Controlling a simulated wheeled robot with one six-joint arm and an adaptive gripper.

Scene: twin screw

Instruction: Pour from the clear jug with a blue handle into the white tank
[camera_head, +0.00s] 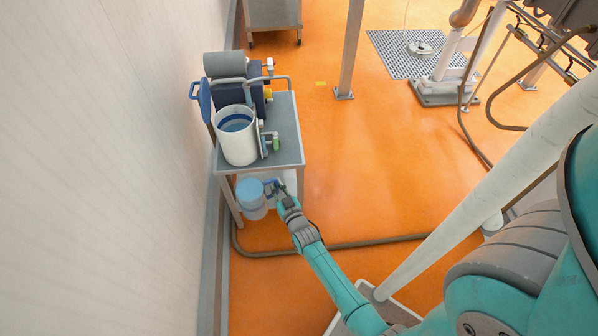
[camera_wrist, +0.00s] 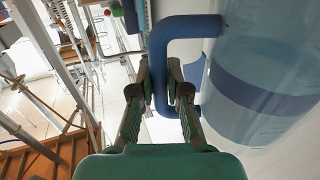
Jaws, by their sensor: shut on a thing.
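The clear jug (camera_head: 251,198), bluish inside, is in front of the grey table's near end, lower than the tabletop in the picture. It looks roughly upright. My gripper (camera_head: 275,188) is at its right side. In the wrist view my gripper (camera_wrist: 161,82) is shut on the blue handle (camera_wrist: 157,52), one finger on each side, and the clear jug wall (camera_wrist: 270,60) with a blue band fills the right. The white tank (camera_head: 240,149) stands open on the table above the jug in the picture, with a blue interior showing. The jug's contents cannot be made out clearly.
The grey table (camera_head: 287,130) carries a grey cylinder (camera_head: 224,64), a dark blue unit, pipes and small valves (camera_head: 275,142) beside the tank. A pale wall (camera_head: 120,150) is close on the left. A floor pipe (camera_head: 360,244) runs below. Orange floor (camera_head: 350,170) is clear to the right.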

